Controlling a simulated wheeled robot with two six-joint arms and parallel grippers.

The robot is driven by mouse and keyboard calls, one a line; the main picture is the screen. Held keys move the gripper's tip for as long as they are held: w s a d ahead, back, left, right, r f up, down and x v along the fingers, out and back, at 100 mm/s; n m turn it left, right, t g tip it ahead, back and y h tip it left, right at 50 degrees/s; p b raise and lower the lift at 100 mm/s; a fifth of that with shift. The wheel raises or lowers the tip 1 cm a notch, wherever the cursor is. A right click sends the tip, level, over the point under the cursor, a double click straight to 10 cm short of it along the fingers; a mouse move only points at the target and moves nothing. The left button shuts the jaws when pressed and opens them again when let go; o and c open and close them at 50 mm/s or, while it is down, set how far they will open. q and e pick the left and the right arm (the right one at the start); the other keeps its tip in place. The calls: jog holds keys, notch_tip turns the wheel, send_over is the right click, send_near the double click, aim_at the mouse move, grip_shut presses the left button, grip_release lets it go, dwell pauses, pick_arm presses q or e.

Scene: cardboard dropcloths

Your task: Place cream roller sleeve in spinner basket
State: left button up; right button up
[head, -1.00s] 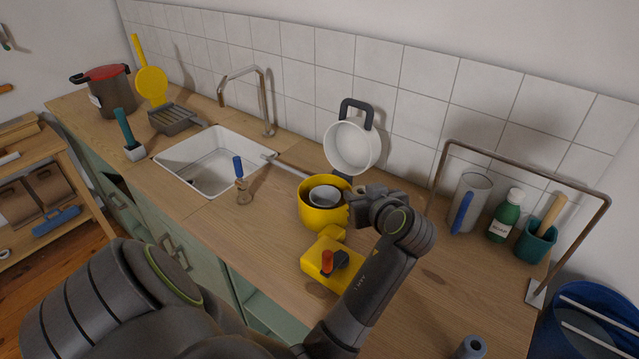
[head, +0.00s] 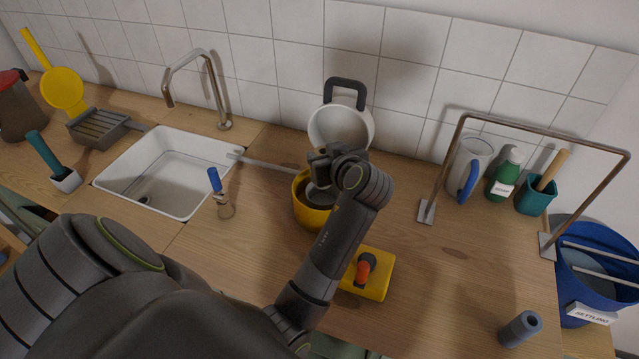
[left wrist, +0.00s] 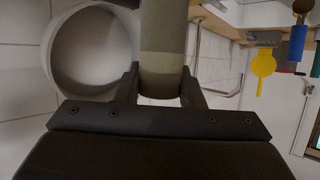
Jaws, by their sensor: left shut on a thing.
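My left gripper (head: 322,165) is directly above the yellow spinner bowl (head: 310,215) on the counter. In the left wrist view the same gripper (left wrist: 160,92) is shut on a cylinder, the cream roller sleeve (left wrist: 163,45), shaded greyish with a paler band. In the head view the gripper hides most of the sleeve and the grey basket inside the bowl, so I cannot tell whether the sleeve is inside the basket. A yellow block with an orange-knobbed crank (head: 378,285) is in front of the bowl. My right gripper is not in view.
A white pan (head: 341,127) with a dark handle stands behind the bowl. The white sink (head: 165,170) is to the left. A metal frame (head: 530,140), mug (head: 470,165) and green bottle (head: 503,178) are at right. A blue-grey roll (head: 520,328) stands front right. The right counter is mostly clear.

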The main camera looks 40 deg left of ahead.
pick_arm(q)
notch_tip(320, 180, down, 7)
jog(key=shift+r+p, duration=0.15)
jog(key=shift+p, duration=0.35)
jog(key=shift+f, duration=0.4)
jog(key=o, duration=0.7)
jog(key=shift+r, duration=0.1)
jog(key=shift+o, duration=1.4)
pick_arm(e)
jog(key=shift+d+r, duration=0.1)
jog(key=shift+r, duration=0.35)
